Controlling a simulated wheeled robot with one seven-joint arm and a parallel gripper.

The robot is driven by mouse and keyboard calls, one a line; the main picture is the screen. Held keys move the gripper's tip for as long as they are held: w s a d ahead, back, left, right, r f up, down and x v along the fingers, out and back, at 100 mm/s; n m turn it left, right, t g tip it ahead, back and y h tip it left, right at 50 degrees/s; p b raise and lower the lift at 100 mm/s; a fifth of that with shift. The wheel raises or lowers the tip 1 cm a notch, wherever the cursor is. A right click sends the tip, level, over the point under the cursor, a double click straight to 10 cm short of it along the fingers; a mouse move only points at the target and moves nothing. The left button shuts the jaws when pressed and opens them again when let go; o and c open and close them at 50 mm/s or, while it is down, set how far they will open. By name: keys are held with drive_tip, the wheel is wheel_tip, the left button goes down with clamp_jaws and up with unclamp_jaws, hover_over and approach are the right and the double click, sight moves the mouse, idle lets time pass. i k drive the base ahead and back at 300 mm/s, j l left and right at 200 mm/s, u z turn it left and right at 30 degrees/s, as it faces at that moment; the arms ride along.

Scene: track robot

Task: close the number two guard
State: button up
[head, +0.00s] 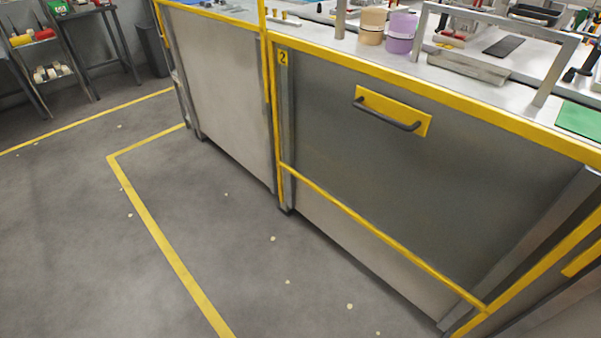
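The number two guard (400,185) is a flat dark grey panel with a yellow bottom edge (385,235). It hangs on the front of the bench, below the yellow top rail (440,80). A dark bar handle (388,114) on a yellow plate (420,124) is near its top. A yellow "2" label (283,58) is on the post at its upper left. The space above the rail, over the worktop, shows no panel across it. My gripper is not in view.
The worktop holds an orange jar (372,26), a purple jar (401,34), a grey metal frame (498,20) and a green mat (580,120). A yellow post (262,15) rises at the guard's left. The floor (90,230) in front is clear, with yellow lines and small pale specks.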

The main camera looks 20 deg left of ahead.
sight(406, 118)
drive_tip(key=u, duration=0.25)
drive_tip(key=i+u, duration=0.25)
drive_tip(key=i, duration=0.2)
drive_tip(key=i+l+u, duration=0.2)
drive_tip(key=i, duration=0.25)
